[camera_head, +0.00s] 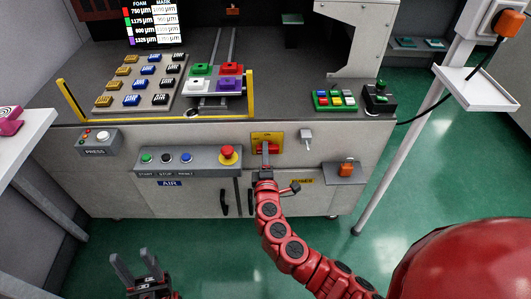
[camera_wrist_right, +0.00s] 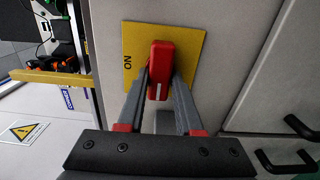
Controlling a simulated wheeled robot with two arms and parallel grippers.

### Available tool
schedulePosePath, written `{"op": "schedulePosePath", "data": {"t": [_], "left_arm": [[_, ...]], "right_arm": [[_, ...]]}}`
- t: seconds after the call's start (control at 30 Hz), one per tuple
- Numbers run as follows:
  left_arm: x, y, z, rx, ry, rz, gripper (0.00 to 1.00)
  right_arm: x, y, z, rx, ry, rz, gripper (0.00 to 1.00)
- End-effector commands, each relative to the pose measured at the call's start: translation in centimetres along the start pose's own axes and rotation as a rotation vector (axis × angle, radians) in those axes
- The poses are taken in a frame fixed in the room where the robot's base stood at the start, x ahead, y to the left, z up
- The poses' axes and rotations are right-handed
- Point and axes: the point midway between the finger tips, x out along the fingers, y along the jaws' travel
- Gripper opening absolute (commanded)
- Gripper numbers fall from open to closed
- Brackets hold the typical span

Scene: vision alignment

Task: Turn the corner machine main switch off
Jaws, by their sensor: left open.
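The main switch is a red handle (camera_wrist_right: 161,65) on a yellow plate (camera_wrist_right: 190,45) marked ON, on the machine's front panel. In the head view the red handle (camera_head: 272,148) lies crosswise on the plate (camera_head: 258,136). My right gripper (camera_head: 265,158) reaches it from below and in front. In the right wrist view its two grey fingers (camera_wrist_right: 161,92) flank the handle closely and look shut on it; exact contact is hard to see. My left gripper (camera_head: 132,268) is open and empty at the lower left, away from the machine.
An AIR panel (camera_head: 185,161) with buttons and a red emergency knob (camera_head: 228,153) sits left of the switch. Black door handles (camera_wrist_right: 285,162) are below. A grey post (camera_head: 395,150) stands right; green floor is open in front.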

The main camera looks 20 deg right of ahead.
Motion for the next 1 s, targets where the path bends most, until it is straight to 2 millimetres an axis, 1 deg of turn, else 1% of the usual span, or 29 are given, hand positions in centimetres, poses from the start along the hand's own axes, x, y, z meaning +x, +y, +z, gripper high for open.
{"op": "schedulePosePath", "data": {"t": [0.03,0.13,0.17,0.43,0.57,0.67,0.77,1.0], "left_arm": [[0.0,0.0,0.0,0.000,0.000,0.000,0.50],[0.0,0.0,0.0,0.000,0.000,0.000,0.50],[0.0,0.0,0.0,0.000,0.000,0.000,0.50],[0.0,0.0,0.0,0.000,0.000,0.000,0.50],[0.1,0.0,0.0,0.000,0.000,0.000,0.50],[0.2,0.0,0.0,0.000,0.000,0.000,0.50],[0.3,0.0,0.0,0.000,0.000,0.000,0.50],[0.1,0.0,0.0,0.000,0.000,0.000,0.50]], "right_arm": [[0.0,-0.1,0.0,0.000,0.001,-0.002,0.43],[0.0,-0.1,0.0,0.000,0.000,-0.001,0.61],[0.0,-0.1,0.0,0.000,0.000,-0.001,0.62],[-0.1,0.0,0.0,0.001,0.000,0.000,0.62],[-1.0,0.1,-0.1,0.001,0.004,0.001,0.62],[-2.7,-0.1,0.0,-0.003,0.002,-0.002,0.62],[-5.2,-0.1,-0.2,-0.001,0.008,-0.002,0.62],[-11.8,-0.2,-0.2,0.000,0.008,-0.002,0.62]]}}
